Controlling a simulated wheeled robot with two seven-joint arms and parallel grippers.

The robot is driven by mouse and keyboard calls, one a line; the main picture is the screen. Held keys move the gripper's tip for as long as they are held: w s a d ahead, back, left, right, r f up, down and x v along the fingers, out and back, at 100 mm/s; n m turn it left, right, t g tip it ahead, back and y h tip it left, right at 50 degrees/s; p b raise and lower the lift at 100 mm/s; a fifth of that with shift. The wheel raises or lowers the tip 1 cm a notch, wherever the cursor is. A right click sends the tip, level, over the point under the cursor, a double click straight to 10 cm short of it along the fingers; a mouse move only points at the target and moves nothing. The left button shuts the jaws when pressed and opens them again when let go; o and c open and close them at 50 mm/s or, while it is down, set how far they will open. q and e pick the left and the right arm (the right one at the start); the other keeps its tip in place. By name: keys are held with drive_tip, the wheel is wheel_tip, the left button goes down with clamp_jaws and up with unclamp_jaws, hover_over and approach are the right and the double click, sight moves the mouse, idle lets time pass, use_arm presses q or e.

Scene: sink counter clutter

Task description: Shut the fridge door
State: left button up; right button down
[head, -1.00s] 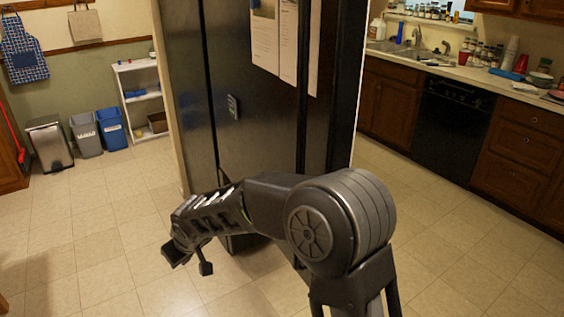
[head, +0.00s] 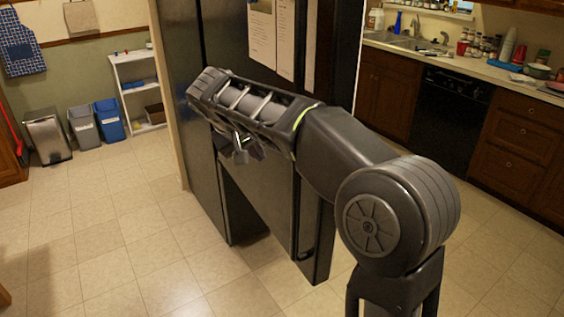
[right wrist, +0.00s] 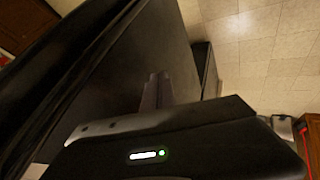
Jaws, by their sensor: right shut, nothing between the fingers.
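The tall black fridge (head: 180,90) stands in the middle of the head view. A dark panel with papers (head: 264,40) on it, which looks like its door (head: 312,225), stands out toward me at the right; its exact angle is hard to tell. My right arm crosses in front and hides much of it. My right gripper (head: 243,152) is shut and empty, pointing down in front of the black surface. In the right wrist view, the closed fingers (right wrist: 155,95) are close to a broad black panel (right wrist: 110,70); contact cannot be told. My left gripper is not in view.
Tiled floor (head: 110,240) is clear to the left and in front of the fridge. A steel bin (head: 47,138), two plastic bins (head: 110,120) and a white shelf (head: 136,90) stand at the back left. A cluttered counter (head: 480,68) and black dishwasher (head: 450,115) are at the right.

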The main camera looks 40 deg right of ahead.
drive_tip(key=p, duration=0.2)
approach(287, 168)
wheel_tip(287, 168, down, 4)
drive_tip(key=w+a, duration=0.2)
drive_tip(key=d+p, duration=0.1)
drive_tip(key=d, duration=0.3)
drive_tip(key=shift+s+d+f, duration=0.1)
drive_tip(key=shift+f, duration=0.05)
drive_tip(key=shift+d, duration=0.15)
